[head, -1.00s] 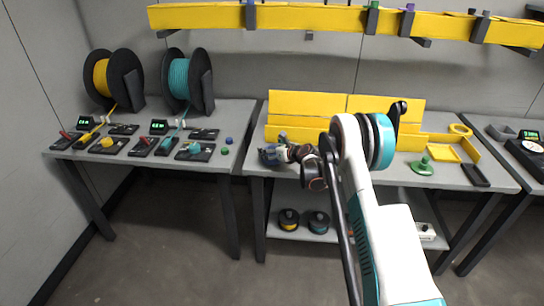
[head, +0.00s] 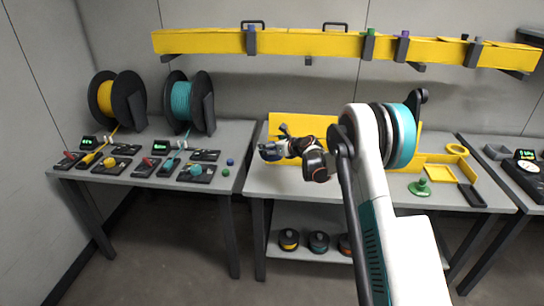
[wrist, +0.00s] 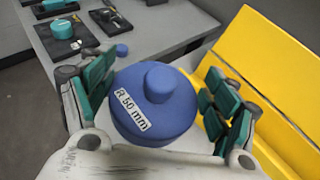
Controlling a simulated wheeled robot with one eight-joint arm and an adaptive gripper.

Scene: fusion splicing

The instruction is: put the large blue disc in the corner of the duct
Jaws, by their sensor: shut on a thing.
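The large blue disc (wrist: 150,100), with a round knob on top and a label reading "R 50 mm", is between the fingers of my gripper (wrist: 157,103) in the wrist view. The gripper is shut on it. In the head view my gripper (head: 272,151) is over the left part of the middle table, in front of tall yellow duct walls (head: 300,122). In the wrist view a yellow wall (wrist: 270,70) stands just right of the right finger, apart from the disc. My arm hides part of the duct in the head view.
A green disc with a knob (head: 420,188), a yellow square frame (head: 440,174) and a yellow ring (head: 457,149) are on the right of the middle table. Small splicing tools and two spools (head: 190,102) fill the left table. Several discs (head: 318,242) lie on the shelf below.

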